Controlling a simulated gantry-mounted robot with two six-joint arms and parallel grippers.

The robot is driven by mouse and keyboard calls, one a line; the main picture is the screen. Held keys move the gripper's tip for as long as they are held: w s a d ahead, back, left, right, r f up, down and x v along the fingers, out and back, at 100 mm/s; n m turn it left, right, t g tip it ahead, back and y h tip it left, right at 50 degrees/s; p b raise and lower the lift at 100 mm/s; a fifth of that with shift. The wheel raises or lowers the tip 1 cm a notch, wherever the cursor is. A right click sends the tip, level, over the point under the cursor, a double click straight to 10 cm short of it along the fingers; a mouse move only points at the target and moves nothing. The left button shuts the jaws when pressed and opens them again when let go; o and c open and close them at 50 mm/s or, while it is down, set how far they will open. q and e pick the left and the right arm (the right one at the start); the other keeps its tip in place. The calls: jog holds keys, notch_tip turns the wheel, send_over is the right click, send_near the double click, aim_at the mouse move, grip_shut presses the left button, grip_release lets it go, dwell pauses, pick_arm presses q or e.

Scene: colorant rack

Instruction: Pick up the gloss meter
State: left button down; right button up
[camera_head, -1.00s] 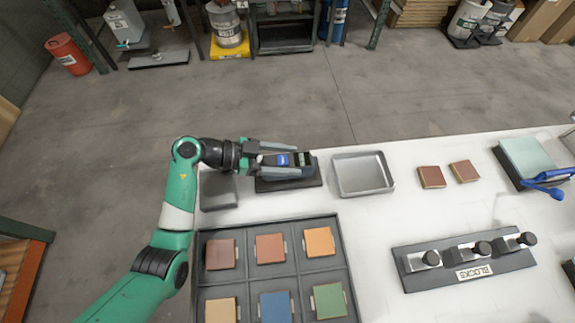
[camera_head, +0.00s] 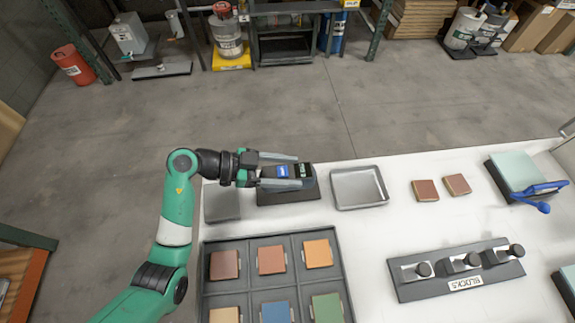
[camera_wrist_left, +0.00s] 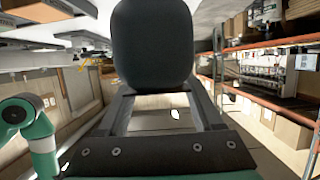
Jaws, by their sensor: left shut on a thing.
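The gloss meter (camera_head: 303,171) is a dark blocky device with a blue label on top. In the head view it is over a flat dark base (camera_head: 290,197) near the table's far left edge. My left gripper (camera_head: 287,172) comes in from the left, with one finger along each long side of the meter, shut on it. I cannot tell whether the meter is clear of the base. In the left wrist view a dark rounded body, seemingly the meter (camera_wrist_left: 153,45), fills the space between the fingers. My right gripper is not in view.
An empty grey metal tray (camera_head: 359,203) stands just right of the meter. A compartment rack (camera_head: 346,262) with coloured tiles is in front. Two brown tiles (camera_head: 425,190), a block holder (camera_head: 455,287) and a blue-handled tool (camera_head: 540,190) are to the right.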

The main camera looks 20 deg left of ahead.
pick_arm(q)
jog(key=s+d+r+p, duration=0.5)
jog(key=s+r, duration=0.3)
jog(key=s, duration=0.3)
jog(key=shift+d, duration=0.35)
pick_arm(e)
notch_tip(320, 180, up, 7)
